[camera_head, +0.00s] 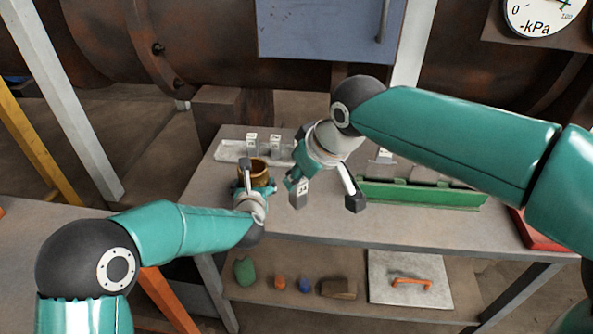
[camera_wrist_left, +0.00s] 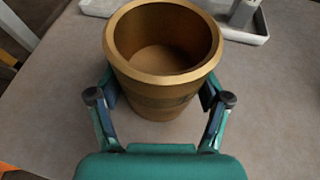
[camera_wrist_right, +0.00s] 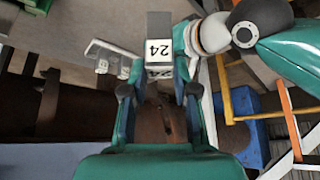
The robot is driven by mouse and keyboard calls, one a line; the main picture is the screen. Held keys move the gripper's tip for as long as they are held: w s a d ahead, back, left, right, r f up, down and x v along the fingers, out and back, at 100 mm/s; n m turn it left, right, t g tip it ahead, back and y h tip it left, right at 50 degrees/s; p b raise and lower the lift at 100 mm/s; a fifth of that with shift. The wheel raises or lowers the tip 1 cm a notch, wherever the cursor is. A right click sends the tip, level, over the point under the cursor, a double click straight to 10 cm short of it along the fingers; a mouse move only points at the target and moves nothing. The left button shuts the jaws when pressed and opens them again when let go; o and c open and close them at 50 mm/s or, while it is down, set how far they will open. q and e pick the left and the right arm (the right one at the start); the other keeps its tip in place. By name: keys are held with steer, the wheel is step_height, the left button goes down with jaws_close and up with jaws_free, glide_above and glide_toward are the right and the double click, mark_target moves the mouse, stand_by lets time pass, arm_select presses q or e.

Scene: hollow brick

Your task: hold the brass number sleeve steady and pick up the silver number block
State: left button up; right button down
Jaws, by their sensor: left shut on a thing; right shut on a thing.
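The brass number sleeve (camera_head: 262,168) stands upright on the table near its left side. In the left wrist view the sleeve (camera_wrist_left: 160,85) has an open top and looks empty inside. My left gripper (camera_head: 252,187) is shut on it, with one finger on each side. The silver number block (camera_head: 299,194) is to the right of the sleeve and apart from it. My right gripper (camera_head: 295,180) is shut on the block. In the right wrist view the block (camera_wrist_right: 160,25) sits between the fingertips and shows "24" on two faces. Its height above the table is hard to judge.
A pale tray (camera_head: 230,151) behind the sleeve holds other number blocks (camera_head: 252,142). A green bin (camera_head: 420,193) lies to the right, and a red object (camera_head: 530,232) is at the right edge. Several items, including an orange handle (camera_head: 410,283), are on the lower shelf. The front table middle is clear.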

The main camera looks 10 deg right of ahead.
arm_select(q)
steer(key=o, duration=1.5)
steer(key=shift+o, duration=0.2)
